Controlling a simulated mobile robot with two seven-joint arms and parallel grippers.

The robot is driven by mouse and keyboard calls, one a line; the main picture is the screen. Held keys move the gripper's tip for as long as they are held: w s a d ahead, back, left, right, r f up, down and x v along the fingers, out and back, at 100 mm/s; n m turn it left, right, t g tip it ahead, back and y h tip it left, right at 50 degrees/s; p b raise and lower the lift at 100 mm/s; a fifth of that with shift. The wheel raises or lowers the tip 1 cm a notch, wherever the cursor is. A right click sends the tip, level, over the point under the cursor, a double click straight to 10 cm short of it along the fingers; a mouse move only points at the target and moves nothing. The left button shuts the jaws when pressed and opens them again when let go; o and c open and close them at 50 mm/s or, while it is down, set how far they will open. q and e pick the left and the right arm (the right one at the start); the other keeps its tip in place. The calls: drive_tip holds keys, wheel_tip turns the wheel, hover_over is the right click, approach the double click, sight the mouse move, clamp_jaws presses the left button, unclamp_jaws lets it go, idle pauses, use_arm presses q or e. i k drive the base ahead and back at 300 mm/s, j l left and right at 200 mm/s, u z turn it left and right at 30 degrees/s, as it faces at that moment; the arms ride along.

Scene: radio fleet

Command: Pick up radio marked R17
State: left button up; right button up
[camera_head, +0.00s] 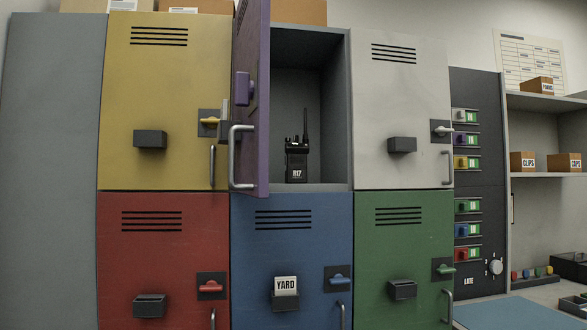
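The radio marked R17 (296,162) is black with a white R17 label and an antenna on its right side. It stands upright on the floor of the open upper middle locker (335,120). The locker's purple door (256,90) is swung open toward me, hinged on the left, with a grey bar handle (236,157). Nothing blocks the radio from view. Neither of my grippers is in view.
Closed yellow (175,90), white (420,100), red (165,255), blue (310,250) and green (400,255) lockers surround the opening. The blue one carries a YARD card (286,286). Right of them are a dark switch panel (468,185) and shelves with boxes (522,161).

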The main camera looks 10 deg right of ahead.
sight(296, 172)
drive_tip(key=u, duration=0.3)
drive_tip(key=l+u, duration=0.3)
drive_tip(key=u, duration=0.15)
drive_tip(key=l+u, duration=0.8)
drive_tip(key=l, duration=0.4)
drive_tip(key=k+l, duration=0.1)
drive_tip(key=l, duration=0.35)
drive_tip(key=k+l+u, duration=0.1)
drive_tip(key=l, duration=0.3)
